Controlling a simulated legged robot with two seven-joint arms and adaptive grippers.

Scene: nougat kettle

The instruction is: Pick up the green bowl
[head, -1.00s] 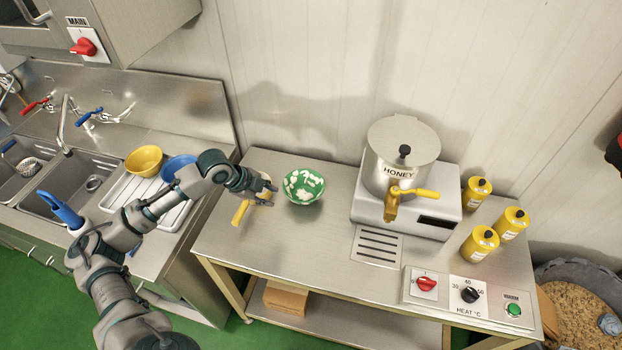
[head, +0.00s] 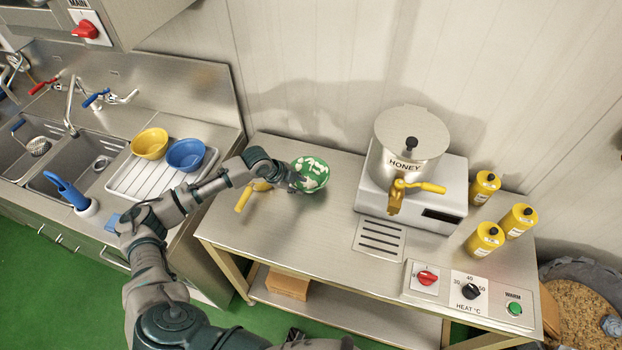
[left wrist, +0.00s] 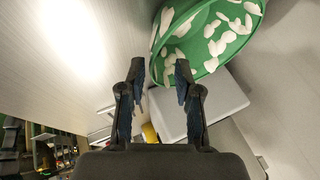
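The green bowl (head: 322,184) holds several white flakes and stands on the steel table, left of the honey kettle. My left gripper (head: 296,181) is at the bowl's left rim, with its arm coming in from the left. In the left wrist view the two fingers (left wrist: 160,75) are apart. There the bowl (left wrist: 205,42) fills the upper right, its near edge reaching between and behind the fingertips. I cannot tell whether a finger touches it. My right gripper does not show.
A yellow-handled tool (head: 244,199) lies left of the bowl, partly behind my arm. The honey kettle (head: 405,155) stands to the right, with several yellow bottles (head: 486,240) beyond. A yellow bowl (head: 149,144) and a blue bowl (head: 186,155) sit on the drainer.

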